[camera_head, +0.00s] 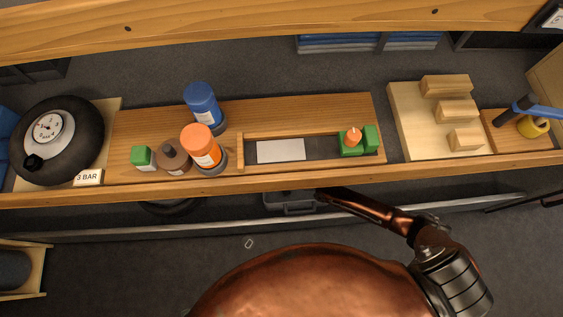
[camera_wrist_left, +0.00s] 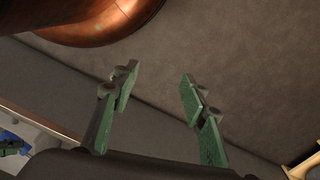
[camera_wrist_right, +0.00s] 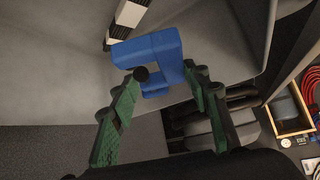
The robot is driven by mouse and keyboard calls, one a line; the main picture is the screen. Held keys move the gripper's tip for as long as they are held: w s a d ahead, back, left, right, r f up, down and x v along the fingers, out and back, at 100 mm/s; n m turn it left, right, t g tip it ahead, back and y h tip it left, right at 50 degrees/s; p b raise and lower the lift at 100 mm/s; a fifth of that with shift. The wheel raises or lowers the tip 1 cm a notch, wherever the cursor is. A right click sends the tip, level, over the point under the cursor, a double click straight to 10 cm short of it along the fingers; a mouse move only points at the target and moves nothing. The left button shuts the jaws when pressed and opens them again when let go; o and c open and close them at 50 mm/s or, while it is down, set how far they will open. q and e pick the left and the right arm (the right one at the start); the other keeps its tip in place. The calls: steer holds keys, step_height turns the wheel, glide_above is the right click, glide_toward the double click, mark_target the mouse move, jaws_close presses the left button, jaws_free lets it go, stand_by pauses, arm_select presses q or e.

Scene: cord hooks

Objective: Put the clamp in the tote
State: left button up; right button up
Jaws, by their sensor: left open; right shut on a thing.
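The clamp (camera_wrist_right: 157,57) is a blue, C-shaped piece in the right wrist view. My right gripper (camera_wrist_right: 165,78) is shut on it, with its green-padded fingers on either side. Grey panels with raised edges (camera_wrist_right: 225,50) lie behind the clamp; I cannot tell whether it is inside them or above. In the head view a grey tote (camera_head: 291,204) shows partly below the shelf's front edge. My right arm reaches toward it, and its gripper is hidden there. My left gripper (camera_wrist_left: 155,88) is open and empty in the left wrist view, over grey floor.
The wooden shelf (camera_head: 300,180) holds a black tyre-like gauge (camera_head: 58,140), a blue bottle (camera_head: 201,105), an orange bottle (camera_head: 201,147), green blocks and wooden steps (camera_head: 450,112). A blue-handled tool (camera_head: 535,108) lies at right.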

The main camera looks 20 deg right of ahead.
steer(key=w+f+b, duration=0.2)
steer(key=shift+d+f, duration=0.3)
steer(key=shift+f, duration=0.1)
steer(key=shift+w+f, duration=0.1)
steer(key=shift+w, duration=0.2)
step_height(320, 180, down, 4)
steer(key=shift+w+d+r+b, duration=0.15)
steer(key=shift+r+b, duration=0.05)
steer(key=shift+b, duration=0.85)
arm_select(q)
steer(key=w+d+f+t+h, duration=0.1)
steer(key=w+d+f+t, duration=0.2)
steer(key=w+d+f, duration=0.2)
step_height(320, 180, down, 4)
steer(key=shift+w+d+r+t+h, duration=0.15)
steer(key=shift+w+d+t+h, duration=0.25)
steer(key=shift+w, duration=0.75)
arm_select(e)
steer(key=shift+r, duration=0.1)
